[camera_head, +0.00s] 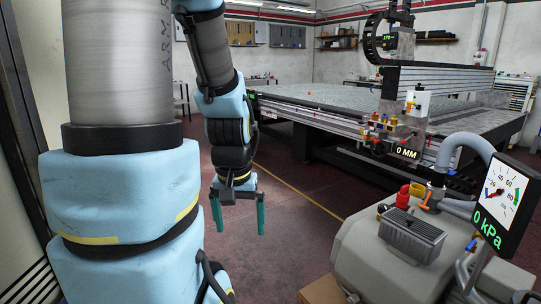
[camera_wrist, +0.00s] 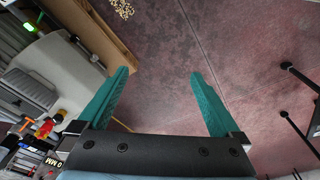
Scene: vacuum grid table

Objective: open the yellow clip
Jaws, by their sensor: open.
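My gripper (camera_head: 238,215) hangs pointing down over the bare floor in the head view, left of the grey pump. Its two teal fingers are apart with nothing between them, and the wrist view (camera_wrist: 160,74) shows the same. A small yellow part (camera_head: 417,190) sits on top of the pump beside a red fitting (camera_head: 403,196). More small yellow and red parts (camera_head: 380,124) sit in a row on the front of the grid table's gantry. All are too small to tell which is the yellow clip. My gripper is well apart from all of them.
The grey pump (camera_head: 385,255) stands at the lower right with a ribbed dark box and a grey hose (camera_head: 466,143). A gauge (camera_head: 502,205) reads 0 kPa. The grid table (camera_head: 330,97) stands behind. The red floor (camera_head: 290,210) between is clear.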

